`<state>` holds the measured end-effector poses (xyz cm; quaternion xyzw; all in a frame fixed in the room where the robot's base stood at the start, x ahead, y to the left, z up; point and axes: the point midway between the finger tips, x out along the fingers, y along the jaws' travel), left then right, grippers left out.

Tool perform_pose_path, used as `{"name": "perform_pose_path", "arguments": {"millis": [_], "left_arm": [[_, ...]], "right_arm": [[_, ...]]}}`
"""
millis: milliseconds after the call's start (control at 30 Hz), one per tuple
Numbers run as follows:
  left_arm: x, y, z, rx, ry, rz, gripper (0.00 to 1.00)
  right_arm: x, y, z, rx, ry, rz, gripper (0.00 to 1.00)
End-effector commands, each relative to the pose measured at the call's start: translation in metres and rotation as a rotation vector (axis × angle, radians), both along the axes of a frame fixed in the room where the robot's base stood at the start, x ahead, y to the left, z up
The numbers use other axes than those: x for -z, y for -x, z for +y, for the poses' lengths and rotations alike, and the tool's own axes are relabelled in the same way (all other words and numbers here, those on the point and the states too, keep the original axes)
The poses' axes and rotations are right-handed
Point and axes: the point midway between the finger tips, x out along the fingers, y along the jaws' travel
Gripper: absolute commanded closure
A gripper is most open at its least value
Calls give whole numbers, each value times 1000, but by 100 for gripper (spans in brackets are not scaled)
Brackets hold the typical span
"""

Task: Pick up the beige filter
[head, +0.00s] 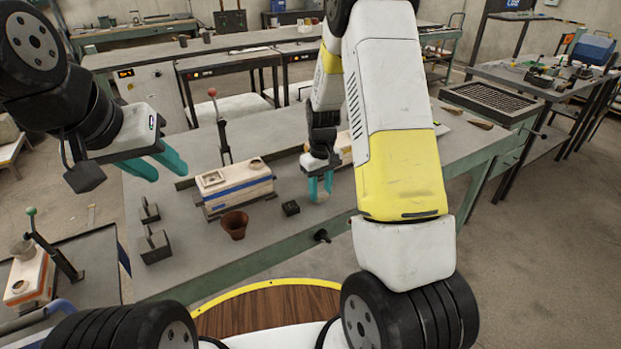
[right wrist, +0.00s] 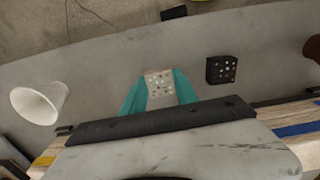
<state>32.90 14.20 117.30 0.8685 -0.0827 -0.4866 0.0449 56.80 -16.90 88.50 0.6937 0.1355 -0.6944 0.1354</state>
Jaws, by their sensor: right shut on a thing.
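The beige filter (right wrist: 160,83), a small block with a pattern of holes, sits between the two teal fingers of my right gripper (right wrist: 160,90) in the right wrist view. The fingers touch it on both sides. In the head view, my right gripper (head: 320,187) points down at the grey table, with the filter mostly hidden between the fingers. I cannot tell whether the filter is clear of the table. My left gripper (head: 163,170) is open and empty, above the table's left end.
A dark filter (head: 290,208) lies just left of my right gripper. A brown cup (head: 234,224) and a beige mould with a blue band (head: 238,190) stand further left. A white cone-shaped cup (right wrist: 40,101) shows in the right wrist view. Dark metal blocks (head: 155,246) stand at the table's left end.

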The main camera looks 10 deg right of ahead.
Motion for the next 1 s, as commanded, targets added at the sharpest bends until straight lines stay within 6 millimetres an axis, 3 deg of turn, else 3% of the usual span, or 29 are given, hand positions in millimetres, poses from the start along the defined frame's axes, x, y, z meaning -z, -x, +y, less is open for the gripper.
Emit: {"name": "perform_pose_path", "arguments": {"millis": [167,700,1000], "left_arm": [[0,0,0,0,0,0,64],[0,0,0,0,0,0,64],[0,0,0,0,0,0,64]], "right_arm": [[-25,-1,0,-1,0,-5,100],[-37,128,-3,-1,0,-1,100],[-39,159,-4,0,0,-1,100]]}}
